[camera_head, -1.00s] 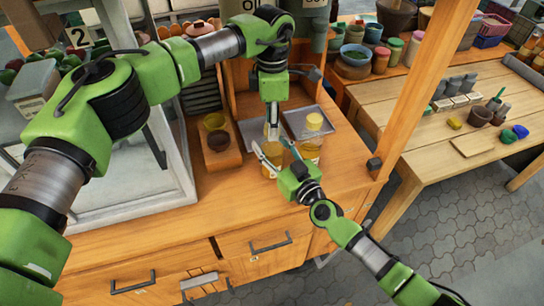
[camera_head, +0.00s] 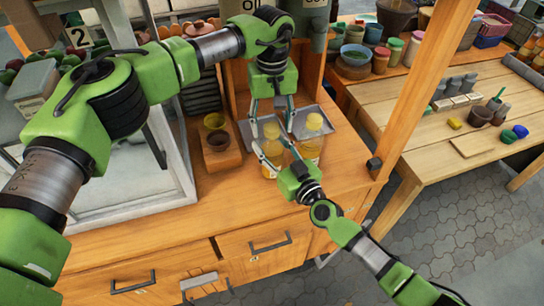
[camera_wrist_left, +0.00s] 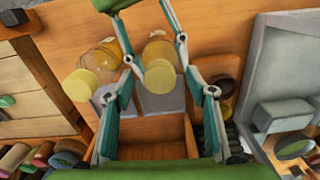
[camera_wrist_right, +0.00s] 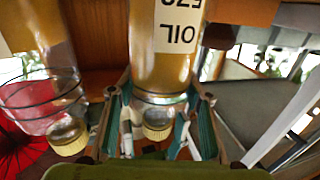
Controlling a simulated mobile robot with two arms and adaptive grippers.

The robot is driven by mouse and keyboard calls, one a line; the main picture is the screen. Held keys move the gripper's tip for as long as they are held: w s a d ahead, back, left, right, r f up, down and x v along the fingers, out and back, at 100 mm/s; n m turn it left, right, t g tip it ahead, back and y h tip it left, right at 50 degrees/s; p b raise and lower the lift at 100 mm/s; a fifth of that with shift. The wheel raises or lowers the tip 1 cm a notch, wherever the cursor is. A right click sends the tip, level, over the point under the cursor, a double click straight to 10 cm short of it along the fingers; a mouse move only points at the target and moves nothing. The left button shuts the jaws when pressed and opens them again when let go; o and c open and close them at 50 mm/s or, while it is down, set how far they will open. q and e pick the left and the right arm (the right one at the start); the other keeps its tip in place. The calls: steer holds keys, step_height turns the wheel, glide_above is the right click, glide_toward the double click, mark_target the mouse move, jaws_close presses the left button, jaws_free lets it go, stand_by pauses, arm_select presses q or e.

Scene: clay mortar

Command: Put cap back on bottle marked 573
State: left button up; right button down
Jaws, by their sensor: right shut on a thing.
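An oil bottle (camera_head: 271,155) with a yellow cap (camera_head: 271,130) stands on the wooden counter. In the right wrist view its white label (camera_wrist_right: 180,28) reads OIL and a partly cut-off number that looks like 573. The cap sits on its mouth, also seen in the left wrist view (camera_wrist_left: 160,77); whether it is tight I cannot tell. My right gripper (camera_head: 278,156) is shut on this bottle's upper body. My left gripper (camera_head: 272,122) is open, its fingers apart on either side of the cap. A second capped bottle (camera_head: 311,148) stands just to the right.
Grey trays (camera_head: 243,130) lie behind the bottles. A wooden block with small round bowls (camera_head: 214,140) stands to the left, near a glass-sided case (camera_head: 125,170). A wooden post (camera_head: 415,70) rises at the right. The counter front is clear.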

steer(key=shift+f, duration=0.1)
arm_select(q)
step_height(320, 180, up, 8)
steer(key=shift+f, duration=0.2)
stand_by(0.4)
arm_select(e)
steer(key=c, duration=1)
jaws_free()
steer(key=v, duration=1.2)
arm_select(q)
steer(key=shift+f, duration=0.1)
arm_select(e)
steer(key=shift+f, duration=0.1)
